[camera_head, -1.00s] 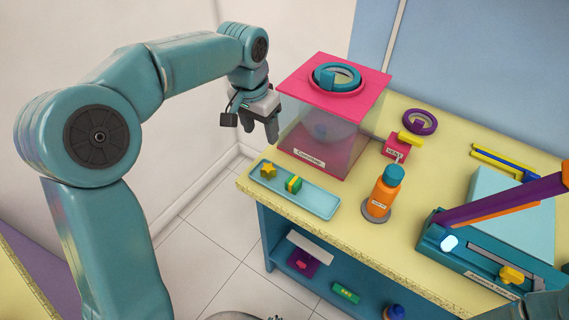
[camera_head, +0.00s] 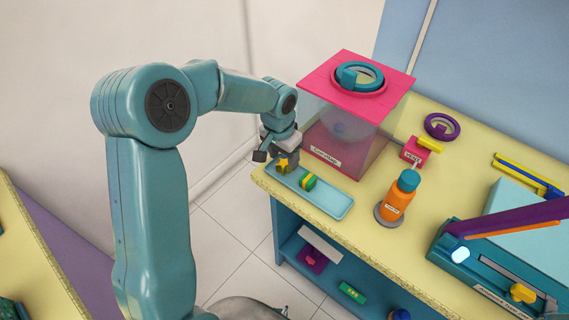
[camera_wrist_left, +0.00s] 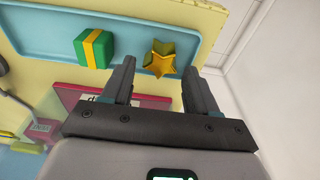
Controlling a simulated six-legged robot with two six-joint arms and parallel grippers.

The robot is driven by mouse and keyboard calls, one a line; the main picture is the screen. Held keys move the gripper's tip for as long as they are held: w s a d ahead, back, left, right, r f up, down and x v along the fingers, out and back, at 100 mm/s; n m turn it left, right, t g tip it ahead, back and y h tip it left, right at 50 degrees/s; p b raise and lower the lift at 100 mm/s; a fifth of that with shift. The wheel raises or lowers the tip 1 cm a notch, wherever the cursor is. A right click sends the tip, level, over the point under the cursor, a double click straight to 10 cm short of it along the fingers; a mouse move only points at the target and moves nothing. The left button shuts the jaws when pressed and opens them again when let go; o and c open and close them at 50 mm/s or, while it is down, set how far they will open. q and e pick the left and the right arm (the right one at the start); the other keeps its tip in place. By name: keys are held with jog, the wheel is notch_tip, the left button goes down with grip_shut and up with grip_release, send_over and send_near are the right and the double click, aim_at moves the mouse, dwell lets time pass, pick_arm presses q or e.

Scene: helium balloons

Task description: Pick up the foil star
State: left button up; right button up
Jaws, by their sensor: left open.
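The gold foil star (camera_head: 283,165) lies at the left end of the light blue tray (camera_head: 332,207) on the yellow table. It also shows in the left wrist view (camera_wrist_left: 159,58), just beyond the fingertips and between their lines. A green gift box with a yellow band (camera_head: 308,181) sits beside it on the tray. My left gripper (camera_head: 285,158) is at the star, right by the tray's end; in the left wrist view its two fingers (camera_wrist_left: 160,75) are apart with nothing held between them. I cannot tell whether a finger touches the star. My right gripper is not in view.
A clear box with a pink lid (camera_head: 350,78) stands close behind the tray. An orange bottle (camera_head: 396,200) stands to the right of the tray. A pink block (camera_head: 414,150) and purple ring (camera_head: 442,126) are farther back. A teal machine (camera_head: 475,262) is at right.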

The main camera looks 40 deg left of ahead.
aim_at(284, 162)
pick_arm(q)
jog(key=shift+w+f, duration=0.15)
jog(key=shift+f, duration=0.6)
jog(key=shift+a+f, duration=0.1)
jog(key=shift+f, duration=0.3)
jog(key=c, duration=0.8)
jog(key=shift+o, duration=0.2)
jog(key=shift+r, duration=0.25)
notch_tip(284, 162, up, 20)
jog(key=shift+f, duration=0.2)
